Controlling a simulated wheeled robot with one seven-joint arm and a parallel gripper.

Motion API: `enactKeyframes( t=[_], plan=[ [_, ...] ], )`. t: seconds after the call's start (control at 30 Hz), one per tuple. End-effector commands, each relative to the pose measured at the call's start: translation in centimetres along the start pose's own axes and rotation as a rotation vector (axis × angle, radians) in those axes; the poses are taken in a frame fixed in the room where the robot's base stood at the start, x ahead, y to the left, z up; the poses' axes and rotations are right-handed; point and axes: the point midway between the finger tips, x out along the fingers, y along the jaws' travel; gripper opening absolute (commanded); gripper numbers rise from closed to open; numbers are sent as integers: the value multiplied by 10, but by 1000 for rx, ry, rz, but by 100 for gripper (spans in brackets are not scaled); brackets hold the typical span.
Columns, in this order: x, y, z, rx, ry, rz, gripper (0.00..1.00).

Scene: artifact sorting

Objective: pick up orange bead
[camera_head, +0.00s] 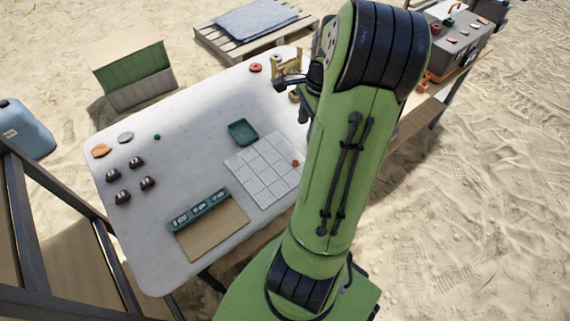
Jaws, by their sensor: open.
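A small orange bead (295,162) lies near the upper right edge of the white gridded tray (262,172) on the table. My green arm reaches up across the right side of the view. My gripper (289,84) shows only in part at the arm's far left side, over the table's far right edge. It is open and well beyond the bead, apart from it. The arm hides some of the gripper and the table's right side.
The white table (180,110) also bears a dark green dish (243,132), a red ring (256,68), a green labelled holder (200,209), an orange shard (101,151) and several dark pieces (137,162). The table's middle is clear.

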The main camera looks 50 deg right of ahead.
Motion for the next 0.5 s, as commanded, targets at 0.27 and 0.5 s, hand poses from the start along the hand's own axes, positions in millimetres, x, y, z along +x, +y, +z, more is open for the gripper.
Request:
enactKeyframes(
  t=[0.27,0.5],
  plan=[
    [75,1,0,-4,-2,4,52],
    [98,0,2,-5,-1,3,52]
  ],
)
